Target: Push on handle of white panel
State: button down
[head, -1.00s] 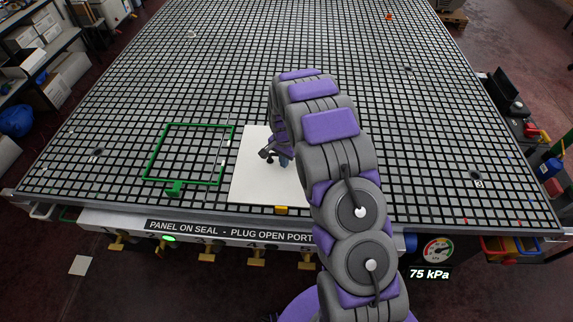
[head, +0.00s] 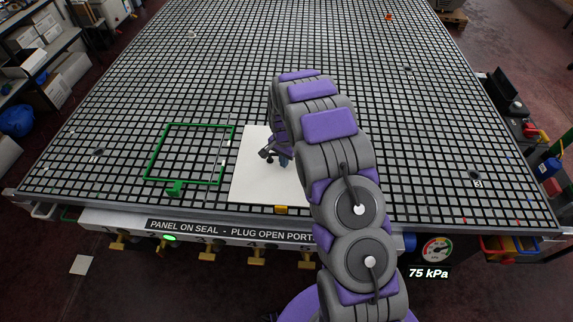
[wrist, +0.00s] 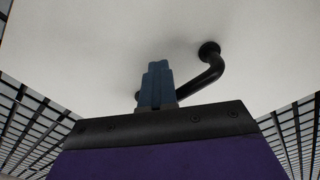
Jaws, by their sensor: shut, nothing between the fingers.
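The white panel (head: 250,188) lies flat on the grid table, right of the green outline. Its lower right part is hidden by my arm. In the wrist view the white panel (wrist: 110,40) fills the upper background. Its black bent handle (wrist: 213,66) runs behind my gripper (wrist: 158,68), with one mount showing at upper right and a bit of the other side at left. My gripper's blue fingers are shut and empty, in front of the handle's middle. Whether they touch it I cannot tell. In the head view my gripper (head: 283,163) is low over the panel, mostly behind my arm.
A green square outline (head: 151,165) with a green tab lies left of the panel, with a thin rod between them. Yellow valves (head: 207,254) line the table (head: 440,130) front beneath a sign reading "PANEL ON SEAL - PLUG OPEN PORT". A gauge (head: 437,249) reads 75 kPa. The far grid is mostly clear.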

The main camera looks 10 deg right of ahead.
jog(key=shift+s+a, duration=0.25)
jog(key=shift+s, duration=0.5)
jog(key=shift+s+a, duration=0.2)
jog(key=shift+s, duration=0.55)
notch_tip(320, 180, up, 8)
jog(key=p, duration=0.2)
jog(key=shift+p, duration=0.3)
jog(key=shift+s, duration=0.1)
jog(key=s+r+n, duration=0.3)
jog(key=s+r, duration=0.6)
jog(key=r, duration=0.2)
jog(key=s+r+n+g+b, duration=0.1)
jog(key=s+r+n, duration=0.2)
jog(key=s, duration=1.3)
jog(key=s+r+n+b, duration=0.1)
jog(key=s+r+n, duration=0.2)
jog(key=s, duration=1.2)
notch_tip(320, 180, up, 4)
jog(key=shift+s+d+f+n+g, duration=0.15)
jog(key=shift+s+f+n+g, duration=0.15)
jog(key=shift+s+g, duration=0.1)
